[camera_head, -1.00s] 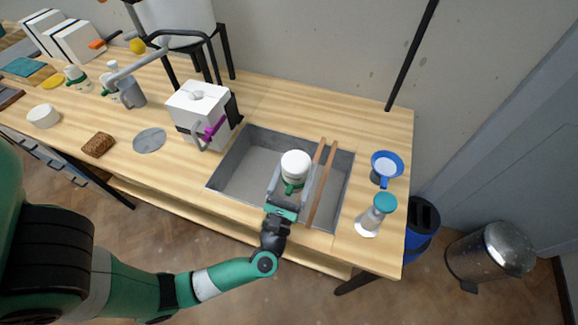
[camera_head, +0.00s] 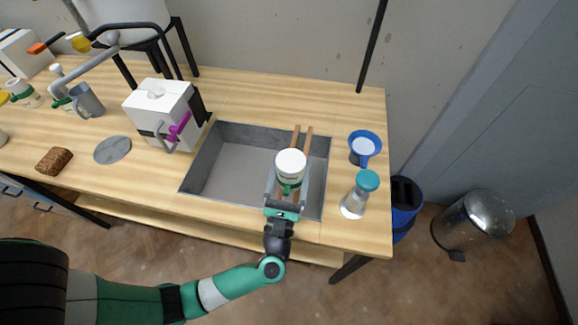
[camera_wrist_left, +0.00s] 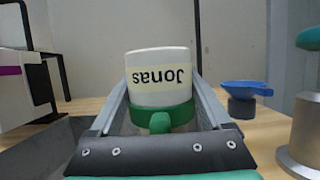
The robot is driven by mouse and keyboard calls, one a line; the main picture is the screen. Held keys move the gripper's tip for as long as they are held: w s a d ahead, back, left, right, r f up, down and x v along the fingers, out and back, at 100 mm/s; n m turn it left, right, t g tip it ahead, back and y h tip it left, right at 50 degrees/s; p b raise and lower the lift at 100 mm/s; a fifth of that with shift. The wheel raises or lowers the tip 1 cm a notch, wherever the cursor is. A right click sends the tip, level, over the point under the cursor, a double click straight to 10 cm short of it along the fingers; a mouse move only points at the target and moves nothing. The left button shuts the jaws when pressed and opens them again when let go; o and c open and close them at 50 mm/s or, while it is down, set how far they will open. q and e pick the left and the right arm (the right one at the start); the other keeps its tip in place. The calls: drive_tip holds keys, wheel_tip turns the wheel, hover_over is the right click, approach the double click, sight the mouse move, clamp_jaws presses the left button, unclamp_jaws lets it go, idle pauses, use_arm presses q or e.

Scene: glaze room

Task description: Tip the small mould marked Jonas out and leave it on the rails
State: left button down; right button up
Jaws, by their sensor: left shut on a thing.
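The small white mould with a green band (camera_head: 290,165) is between the fingers of my left gripper (camera_head: 287,185), which is shut on it. In the left wrist view, the mould (camera_wrist_left: 158,78) bears a pale label reading "Jonas" upside down, with a green tab on the band facing me. Two brown wooden rails (camera_head: 307,142) cross the grey basin (camera_head: 230,175). In the head view the mould overlaps the rails and hides their middle; I cannot tell whether it touches them. My right gripper is not in view.
Right of the basin stand a blue strainer-like cup (camera_head: 364,146) and a teal-topped shaker (camera_head: 357,196). A white boxy machine with a purple lever (camera_head: 162,115) stands to the left. A grey disc (camera_head: 112,150) and a brown block (camera_head: 54,161) lie further left. The basin's left part is empty.

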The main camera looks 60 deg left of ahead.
use_arm(q)
drive_tip(key=shift+f+b, duration=0.25)
drive_tip(key=shift+b, duration=0.1)
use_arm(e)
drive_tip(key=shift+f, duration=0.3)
use_arm(q)
unclamp_jaws()
